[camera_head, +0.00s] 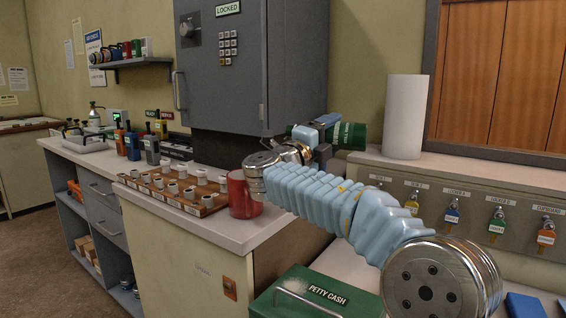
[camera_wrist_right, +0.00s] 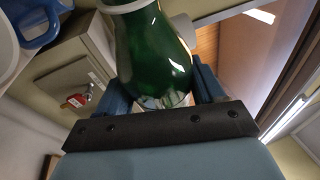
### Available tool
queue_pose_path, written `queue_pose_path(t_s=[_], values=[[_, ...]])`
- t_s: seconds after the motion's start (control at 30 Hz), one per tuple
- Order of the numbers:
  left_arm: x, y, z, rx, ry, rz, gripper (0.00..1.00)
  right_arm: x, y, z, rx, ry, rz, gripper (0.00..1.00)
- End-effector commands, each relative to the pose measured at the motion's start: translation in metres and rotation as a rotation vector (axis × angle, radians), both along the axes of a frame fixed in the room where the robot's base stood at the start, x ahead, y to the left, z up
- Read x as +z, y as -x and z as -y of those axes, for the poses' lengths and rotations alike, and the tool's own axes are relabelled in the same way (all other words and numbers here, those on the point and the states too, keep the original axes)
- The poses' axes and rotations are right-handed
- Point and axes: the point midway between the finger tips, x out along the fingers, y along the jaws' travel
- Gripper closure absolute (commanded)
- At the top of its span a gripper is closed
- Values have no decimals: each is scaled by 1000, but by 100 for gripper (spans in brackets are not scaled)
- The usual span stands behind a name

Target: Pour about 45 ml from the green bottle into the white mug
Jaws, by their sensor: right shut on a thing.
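The green bottle (camera_head: 355,135) is gripped high over the counter in front of the grey cabinet. It is tilted far over, close to level, in the head view. My right gripper (camera_head: 322,131) is shut on it. In the right wrist view the green bottle (camera_wrist_right: 152,45) sits between the two blue fingers of my right gripper (camera_wrist_right: 162,82). Its liquid level cannot be told. I cannot make out a white mug for certain. A white rounded piece with a blue curved part (camera_wrist_right: 35,28) shows at the wrist view's upper left. My left gripper is not in view.
A red mug (camera_head: 241,196) stands by the wooden tray (camera_head: 204,211) of small white cups. A white roll (camera_head: 404,118) stands on the right ledge, above a row of padlocks. A green cash box (camera_head: 300,297) is at the front. My right arm hides part of the counter.

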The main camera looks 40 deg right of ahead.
Motion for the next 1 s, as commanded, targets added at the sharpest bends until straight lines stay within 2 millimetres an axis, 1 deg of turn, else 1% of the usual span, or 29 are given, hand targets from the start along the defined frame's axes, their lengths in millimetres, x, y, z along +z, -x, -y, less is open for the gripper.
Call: queue_pose_path(t_s=[0.33, 1.0], values=[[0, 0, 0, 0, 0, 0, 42, 1, 1, 6, 1, 18, -28, 74], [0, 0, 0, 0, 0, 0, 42, 0, 5, 11, 1, 25, -38, 74]])
